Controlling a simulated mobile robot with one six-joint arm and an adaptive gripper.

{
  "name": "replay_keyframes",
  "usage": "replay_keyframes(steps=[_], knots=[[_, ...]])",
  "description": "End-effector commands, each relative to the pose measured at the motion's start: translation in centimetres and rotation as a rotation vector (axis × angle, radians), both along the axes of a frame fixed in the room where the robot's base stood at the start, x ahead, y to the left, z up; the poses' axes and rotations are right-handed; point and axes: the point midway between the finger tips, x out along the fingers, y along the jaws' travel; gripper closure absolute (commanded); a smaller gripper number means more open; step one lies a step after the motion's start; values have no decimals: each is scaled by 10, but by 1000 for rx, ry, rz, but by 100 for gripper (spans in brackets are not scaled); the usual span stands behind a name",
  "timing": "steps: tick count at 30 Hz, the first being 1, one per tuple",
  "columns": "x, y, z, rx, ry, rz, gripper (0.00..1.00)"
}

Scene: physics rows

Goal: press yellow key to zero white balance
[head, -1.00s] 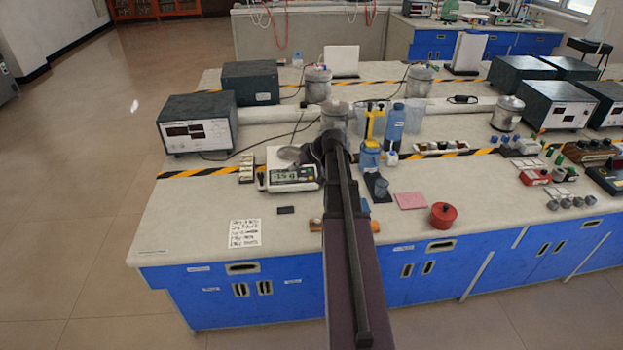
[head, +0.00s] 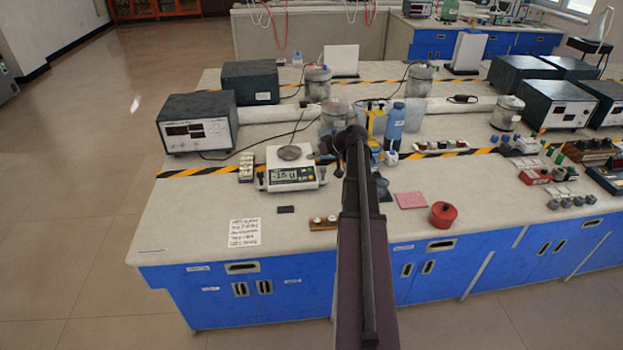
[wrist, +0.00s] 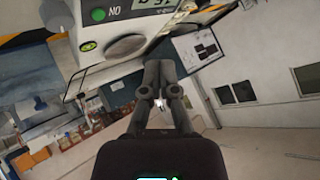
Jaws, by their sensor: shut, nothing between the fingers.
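The white balance (head: 296,177) stands on the bench with a grey disc (head: 289,153) on its pan. Its display reads about -1.5. My gripper (head: 325,157) is just right of the balance in the head view, partly hidden by my arm. In the wrist view my gripper (wrist: 160,97) is shut and empty, with its fingertips together. The balance front (wrist: 125,30) fills the top of that view, showing a green button (wrist: 97,14), a grey round part and a small yellow-green spot (wrist: 88,46). I cannot tell whether that spot is the yellow key. The fingertips look apart from the balance.
A blue bottle (head: 393,127) and a yellow object (head: 375,122) stand right of my gripper. A red pot (head: 443,214) and pink pad (head: 410,200) lie front right. A printed sheet (head: 245,232) lies front left. Bench between sheet and balance is mostly clear.

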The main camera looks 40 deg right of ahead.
Motion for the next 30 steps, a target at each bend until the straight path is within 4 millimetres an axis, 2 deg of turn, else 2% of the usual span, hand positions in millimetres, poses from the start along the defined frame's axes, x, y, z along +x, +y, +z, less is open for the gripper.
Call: replay_keyframes(steps=[30], knots=[[13, -8, -77, 0, 0, 0, 100]])
